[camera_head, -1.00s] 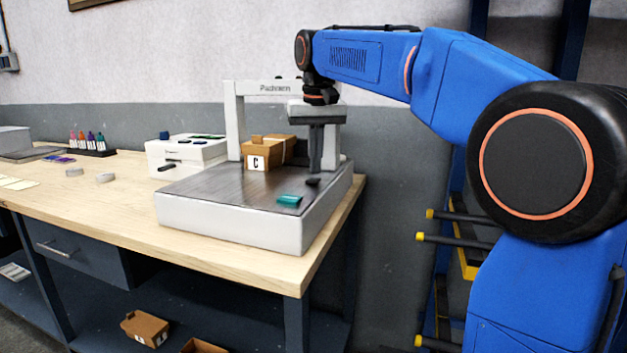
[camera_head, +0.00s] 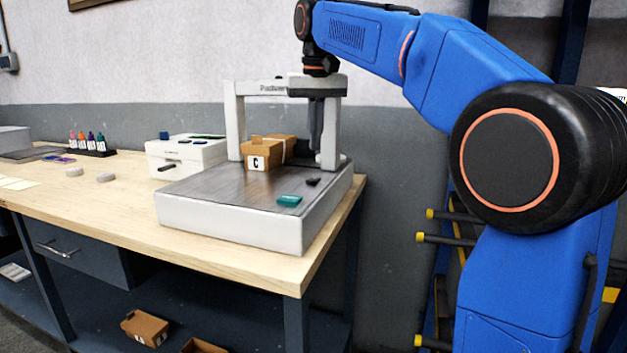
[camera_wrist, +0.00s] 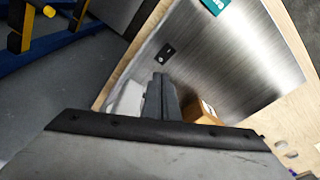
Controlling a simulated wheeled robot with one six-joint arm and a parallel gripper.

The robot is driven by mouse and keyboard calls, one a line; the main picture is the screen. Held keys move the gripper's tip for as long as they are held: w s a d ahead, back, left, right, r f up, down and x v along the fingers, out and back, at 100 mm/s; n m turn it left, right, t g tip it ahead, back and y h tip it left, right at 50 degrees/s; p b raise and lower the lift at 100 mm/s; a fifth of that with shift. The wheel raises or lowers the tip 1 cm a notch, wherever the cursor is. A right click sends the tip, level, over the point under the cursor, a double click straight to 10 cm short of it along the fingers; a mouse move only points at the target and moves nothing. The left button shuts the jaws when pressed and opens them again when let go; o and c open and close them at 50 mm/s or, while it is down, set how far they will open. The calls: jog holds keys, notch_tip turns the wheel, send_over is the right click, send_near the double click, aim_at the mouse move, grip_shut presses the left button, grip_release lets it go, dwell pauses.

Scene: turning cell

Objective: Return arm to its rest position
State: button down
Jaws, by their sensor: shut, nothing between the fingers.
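My gripper (camera_head: 315,146) points down above the right rear part of the granite-grey plate of the white measuring machine (camera_head: 235,222), in front of its bridge. Its fingers are shut with nothing between them; they also show in the wrist view (camera_wrist: 160,78). My blue arm reaches in from the right, raised. A small black piece (camera_head: 313,181) lies on the plate below my gripper, apart from it. It also shows in the wrist view (camera_wrist: 167,51). A teal block (camera_head: 289,201) lies nearer the plate's front edge.
A cardboard box marked C (camera_head: 262,157) stands on the plate, left of my gripper. A white case (camera_head: 187,154) and several coloured bottles (camera_head: 87,140) stand further left on the wooden bench (camera_head: 110,205). A rack with yellow-tipped bars (camera_head: 455,239) is at right.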

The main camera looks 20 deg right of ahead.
jog(key=shift+s, duration=0.1)
jog(key=s+d+f+t, duration=0.1)
jog(key=s+d+f, duration=0.2)
jog(key=s+f, duration=1.3)
jog(key=s+d+f+n+t, duration=0.1)
jog(key=s+d+f, duration=0.3)
jog(key=s+f, duration=1.3)
jog(key=shift+f+t, duration=0.5)
